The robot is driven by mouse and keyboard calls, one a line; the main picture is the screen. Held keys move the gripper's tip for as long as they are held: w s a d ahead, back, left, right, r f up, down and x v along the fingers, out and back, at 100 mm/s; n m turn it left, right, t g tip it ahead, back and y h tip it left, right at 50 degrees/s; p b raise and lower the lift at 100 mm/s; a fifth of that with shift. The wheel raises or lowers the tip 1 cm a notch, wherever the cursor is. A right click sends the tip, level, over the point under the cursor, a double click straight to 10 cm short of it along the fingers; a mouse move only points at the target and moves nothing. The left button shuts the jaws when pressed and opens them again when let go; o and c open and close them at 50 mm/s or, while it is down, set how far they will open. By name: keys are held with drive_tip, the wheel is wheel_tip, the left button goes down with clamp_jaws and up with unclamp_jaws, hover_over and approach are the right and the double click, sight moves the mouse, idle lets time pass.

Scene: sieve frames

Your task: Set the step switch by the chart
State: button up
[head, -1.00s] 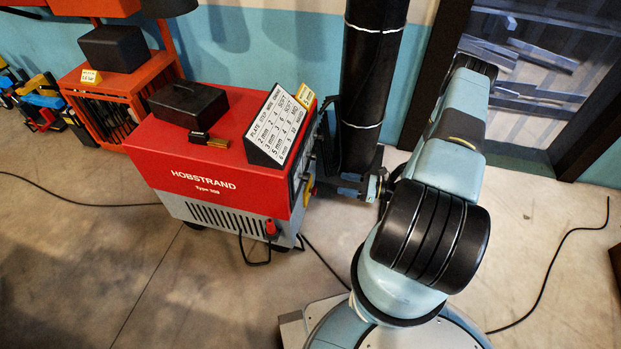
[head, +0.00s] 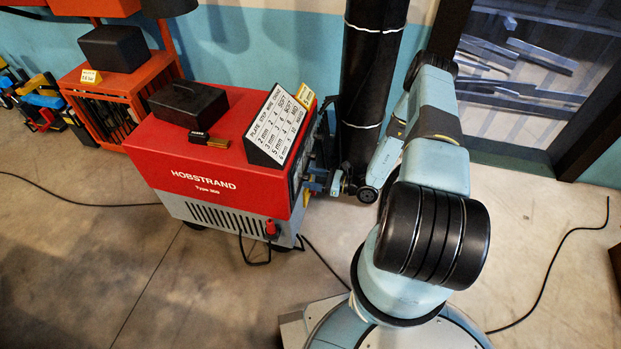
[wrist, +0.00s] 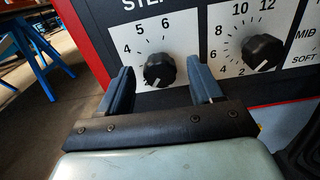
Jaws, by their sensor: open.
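The red and grey Hobstrand machine (head: 200,182) stands left of my arm. In the wrist view the black step knob (wrist: 159,66) is on the white panel under a partly cut-off "STE" label. Figures 4, 5 and 6 show around it; its white mark seems to point down and slightly left. My gripper (wrist: 159,78) is open, one finger on each side of the knob; contact is unclear.
A second knob (wrist: 262,52) with a scale up to 12 sits right of the step knob, close to my right finger. MID and SOFT labels (wrist: 305,45) lie further right. A black pipe (head: 372,90) stands behind my forearm. Cables lie on the floor.

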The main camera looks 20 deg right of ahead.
drive_tip(key=shift+w+a, duration=0.25)
drive_tip(key=shift+a, duration=0.25)
drive_tip(key=shift+c, duration=0.5)
drive_tip(key=c, duration=1)
drive_tip(key=shift+o, duration=0.2)
drive_tip(key=shift+d, duration=0.1)
